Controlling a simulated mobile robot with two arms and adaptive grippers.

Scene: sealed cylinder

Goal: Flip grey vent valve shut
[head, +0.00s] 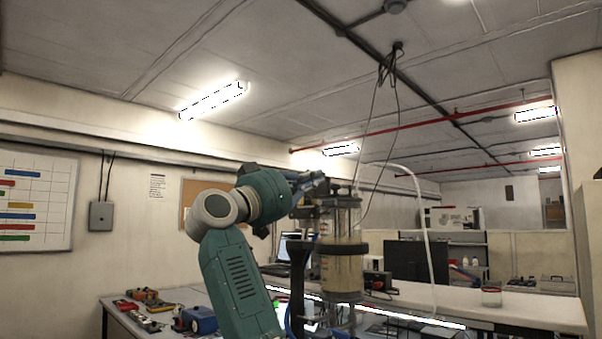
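A clear upright cylinder (341,268) with dark bands and a pale fill stands in a frame over the bench, right of the picture's middle. My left gripper (316,183) is at the top left of the cylinder, beside its upper end. Its fingers are dark, small and overlap the fittings there, so I cannot tell whether they are open or shut, or touching anything. I cannot make out the grey vent valve; it may be hidden among the fittings behind my gripper. My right gripper is not in view.
A pale hose (428,240) arches from the cylinder's top down to the right. Thin cables (371,120) hang from the ceiling above it.

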